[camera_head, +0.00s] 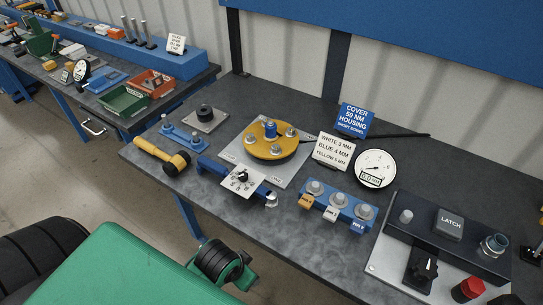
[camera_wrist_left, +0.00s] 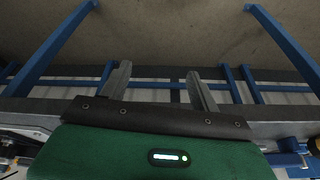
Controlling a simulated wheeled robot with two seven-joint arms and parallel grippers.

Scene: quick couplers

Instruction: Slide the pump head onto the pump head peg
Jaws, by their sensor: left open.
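No part is labelled as the pump head or its peg, so I cannot tell for certain which they are. A round yellow disc (camera_head: 262,149) with several silver bolts and a blue centre piece (camera_head: 270,130) sits on a grey plate (camera_head: 230,153) mid-bench. A short black cylinder (camera_head: 205,111) stands on a small grey plate (camera_head: 196,122) behind it to the left. At the right, a dark fixture (camera_head: 425,232) carries a "LATCH" block (camera_head: 450,225) and a round metal fitting (camera_head: 494,244). My left gripper (camera_wrist_left: 160,78) is open and empty, away from these parts. My right gripper is out of view.
A yellow-handled mallet (camera_head: 162,155), a blue clamp-like tool with a dial card (camera_head: 242,180), a blue bolt block (camera_head: 338,208), a gauge (camera_head: 375,168) and sign cards crowd the bench. Blue bench legs show in the left wrist view.

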